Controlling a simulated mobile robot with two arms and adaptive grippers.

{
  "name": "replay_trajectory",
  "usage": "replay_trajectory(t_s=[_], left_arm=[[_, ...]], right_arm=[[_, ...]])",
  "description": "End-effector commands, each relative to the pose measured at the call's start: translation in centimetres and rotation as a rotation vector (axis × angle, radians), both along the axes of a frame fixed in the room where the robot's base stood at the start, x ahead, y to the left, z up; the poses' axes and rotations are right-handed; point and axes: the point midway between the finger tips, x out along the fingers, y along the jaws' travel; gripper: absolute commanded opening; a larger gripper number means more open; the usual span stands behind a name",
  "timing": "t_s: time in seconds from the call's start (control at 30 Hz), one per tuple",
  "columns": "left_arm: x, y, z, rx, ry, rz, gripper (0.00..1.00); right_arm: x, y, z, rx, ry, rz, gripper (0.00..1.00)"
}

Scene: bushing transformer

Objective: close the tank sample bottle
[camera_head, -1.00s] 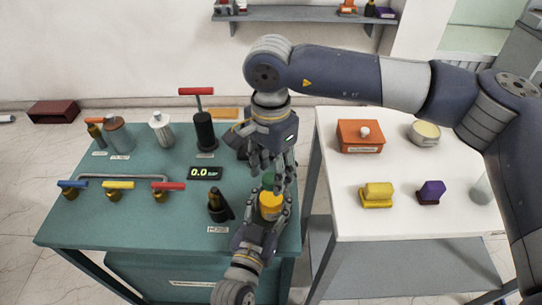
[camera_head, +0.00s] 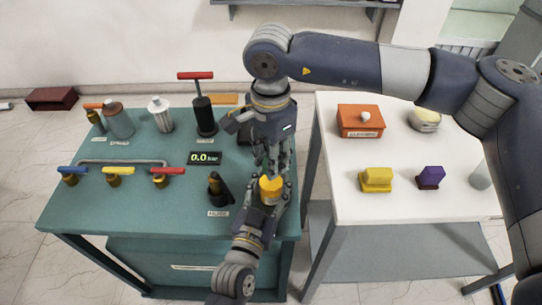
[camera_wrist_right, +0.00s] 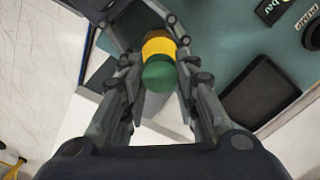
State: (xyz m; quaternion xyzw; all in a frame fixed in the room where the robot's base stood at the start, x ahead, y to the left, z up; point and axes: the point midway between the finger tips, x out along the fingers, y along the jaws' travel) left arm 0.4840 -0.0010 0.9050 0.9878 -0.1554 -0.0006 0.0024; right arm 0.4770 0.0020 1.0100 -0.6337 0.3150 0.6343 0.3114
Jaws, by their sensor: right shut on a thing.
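The yellow sample bottle (camera_head: 270,189) is at the right end of the green table in the head view. My left gripper (camera_head: 271,195) has its fingers around it and is shut on it. My right gripper (camera_head: 279,168) is right above the bottle, fingers pointing down. In the right wrist view, a green cap (camera_wrist_right: 158,76) lies between the fingers of my right gripper (camera_wrist_right: 160,80), which is shut on it. The cap overlaps the yellow bottle (camera_wrist_right: 158,46) there; I cannot tell whether it is seated.
The green table (camera_head: 130,205) bears several valves, a hand pump (camera_head: 204,115), a gauge reading 0.0 bar (camera_head: 205,158) and a dark nozzle-like part (camera_head: 218,188). The white table (camera_head: 400,205) on the right holds an orange box (camera_head: 361,121) and yellow and purple blocks.

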Motion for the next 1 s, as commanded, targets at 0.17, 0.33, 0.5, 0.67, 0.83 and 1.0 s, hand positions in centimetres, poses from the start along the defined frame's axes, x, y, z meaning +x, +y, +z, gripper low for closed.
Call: replay_trajectory(t_s=[0.17,0.33,0.5,0.67,0.83,1.0], left_arm=[[-0.02,-0.02,-0.03,0.000,0.001,0.000,0.00],[-0.02,-0.02,-0.03,0.000,0.001,0.000,0.00],[-0.02,-0.02,-0.03,0.000,0.001,0.000,0.00],[-0.02,-0.03,-0.04,0.000,0.001,-0.001,0.00],[-0.02,-0.03,-0.04,0.000,0.001,-0.001,0.00],[-0.02,-0.02,-0.04,0.000,0.001,0.000,0.00]], right_arm=[[0.00,0.02,-0.03,-0.001,-0.001,-0.293,0.00],[-0.02,0.02,-0.07,-0.002,-0.002,-0.588,0.00],[-0.02,0.04,-0.07,-0.003,-0.003,-0.848,0.00],[0.01,0.04,-0.05,-0.003,-0.004,-0.882,0.00],[0.01,0.04,-0.05,-0.003,-0.004,-0.881,0.52],[0.00,0.04,-0.05,-0.003,-0.004,-0.880,0.52]])
